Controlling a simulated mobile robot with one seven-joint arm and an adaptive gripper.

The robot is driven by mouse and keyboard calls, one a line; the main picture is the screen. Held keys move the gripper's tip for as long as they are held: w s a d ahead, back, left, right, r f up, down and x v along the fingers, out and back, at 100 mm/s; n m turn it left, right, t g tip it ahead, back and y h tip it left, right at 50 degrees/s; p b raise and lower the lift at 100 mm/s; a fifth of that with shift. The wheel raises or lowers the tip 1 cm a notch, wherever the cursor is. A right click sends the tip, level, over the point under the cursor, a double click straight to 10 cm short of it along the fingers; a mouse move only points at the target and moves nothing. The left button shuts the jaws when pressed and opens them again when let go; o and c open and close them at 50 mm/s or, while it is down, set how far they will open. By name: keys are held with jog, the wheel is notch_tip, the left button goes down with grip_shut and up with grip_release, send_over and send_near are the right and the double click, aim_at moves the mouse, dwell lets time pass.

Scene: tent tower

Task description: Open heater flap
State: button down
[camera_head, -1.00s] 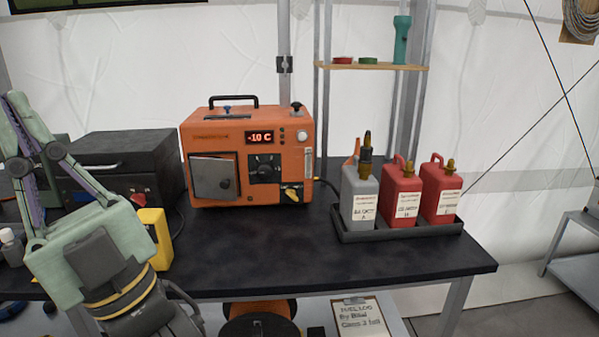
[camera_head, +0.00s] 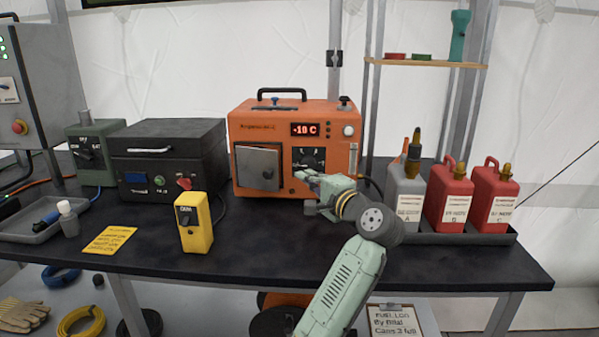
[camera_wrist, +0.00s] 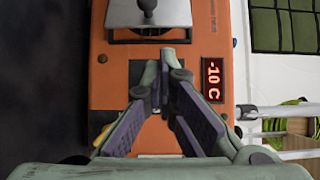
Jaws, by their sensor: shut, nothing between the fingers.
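The orange heater (camera_head: 240,130) stands on the dark table and reads -10 C on its red display (camera_head: 306,129). Its grey metal flap (camera_head: 255,160) is at the front left and looks closed, with a small knob at its right edge. The flap also shows at the top of the wrist view (camera_wrist: 120,18), with its dark knob pointing at the camera. My gripper (camera_head: 305,175) is in front of the heater, just right of the flap near the black dial (camera_head: 308,155). In the wrist view its fingertips (camera_wrist: 166,62) meet with nothing between them, below the flap and over the dial panel.
A yellow box (camera_head: 195,225) and a black case (camera_head: 160,160) stand left of the heater. A tray (camera_head: 455,238) with one grey and two red canisters stands to the right. The table front before the flap is clear.

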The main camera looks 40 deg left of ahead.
jog(key=p+x, duration=0.2)
jog(key=x, duration=0.6)
jog(key=shift+w+a, duration=0.2)
jog(key=shift+a, duration=0.15)
jog(key=shift+s, duration=0.1)
